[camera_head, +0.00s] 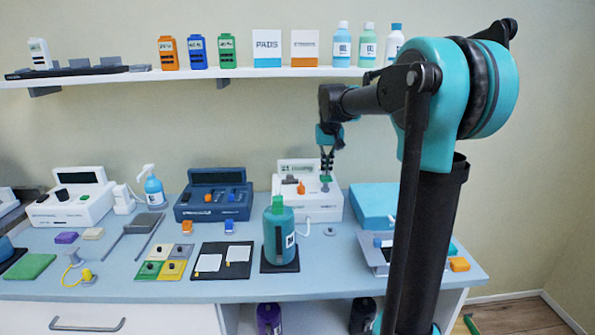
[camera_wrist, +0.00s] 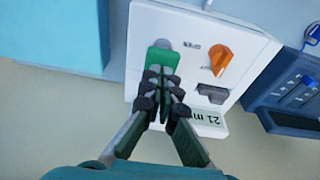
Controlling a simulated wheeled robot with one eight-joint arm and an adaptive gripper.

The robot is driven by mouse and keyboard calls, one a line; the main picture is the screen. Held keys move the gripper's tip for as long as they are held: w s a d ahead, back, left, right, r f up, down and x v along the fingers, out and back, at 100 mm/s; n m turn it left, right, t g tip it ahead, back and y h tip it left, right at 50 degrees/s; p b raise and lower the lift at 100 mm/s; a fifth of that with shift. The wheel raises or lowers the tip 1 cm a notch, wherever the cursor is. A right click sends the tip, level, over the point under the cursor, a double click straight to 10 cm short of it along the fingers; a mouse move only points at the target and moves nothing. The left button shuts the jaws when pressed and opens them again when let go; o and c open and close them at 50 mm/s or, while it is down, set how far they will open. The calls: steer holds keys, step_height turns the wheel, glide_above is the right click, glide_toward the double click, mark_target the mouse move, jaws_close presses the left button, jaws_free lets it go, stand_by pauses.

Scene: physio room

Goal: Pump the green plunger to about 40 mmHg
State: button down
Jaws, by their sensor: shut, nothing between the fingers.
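The white pump unit (camera_head: 292,208) stands at the back of the table; it also fills the middle of the wrist view (camera_wrist: 200,25). Its green plunger (camera_wrist: 163,56) is a green block at the unit's left in the wrist view, and is small in the head view (camera_head: 325,178). My gripper (camera_wrist: 164,72) is shut and empty, pointing down with its fingertips at the plunger's top. I cannot tell whether they touch it. The display (camera_wrist: 209,121) seems to read 21, with the unit text partly cut off. An orange knob (camera_wrist: 221,58) sits beside the plunger.
A dark blue device (camera_head: 214,203) stands left of the pump unit, and a light blue box (camera_head: 372,204) stands to its right. A teal bottle (camera_head: 270,245) with a green top stands in front. A shelf (camera_head: 232,73) with bottles and boxes runs behind.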

mark_target(326, 177)
steer(key=shift+f, duration=1.8)
steer(key=shift+r, duration=2.35)
steer(key=shift+f, duration=2.1)
steer(key=shift+r, duration=2.1)
steer(key=shift+r, duration=2.5)
